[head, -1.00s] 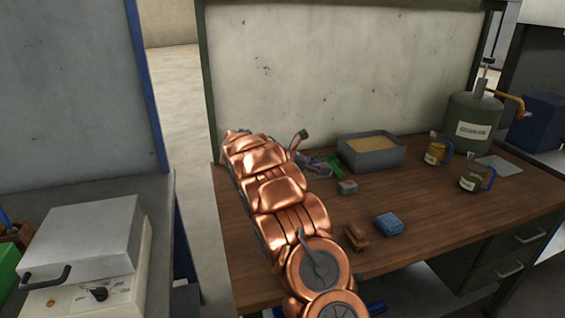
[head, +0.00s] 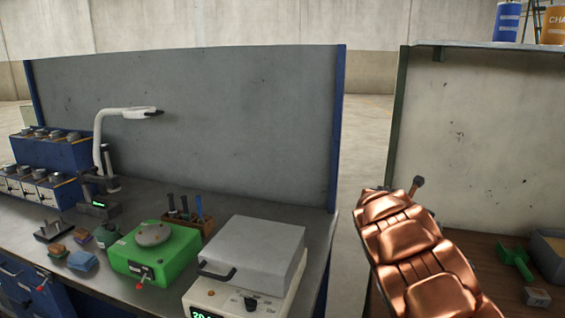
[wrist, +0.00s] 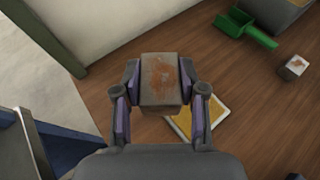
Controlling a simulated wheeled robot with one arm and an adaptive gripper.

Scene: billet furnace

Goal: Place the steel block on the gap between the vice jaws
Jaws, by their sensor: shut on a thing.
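A grey, rust-stained steel block (wrist: 160,82) is between the fingers of my gripper (wrist: 160,88) in the wrist view. My gripper is shut on its two sides, and the block appears above the wooden bench top. In the head view my copper-coloured arm hides the gripper and the held block. I cannot make out the vice or its jaws in either current view.
The wooden bench (wrist: 235,110) carries a green scoop (wrist: 245,28), a small labelled block (wrist: 293,67) and a yellow-and-white flat item (wrist: 198,115). On the left metal bench stand a grey-lidded box (head: 255,255) and a green device (head: 155,258). A floor gap separates the benches.

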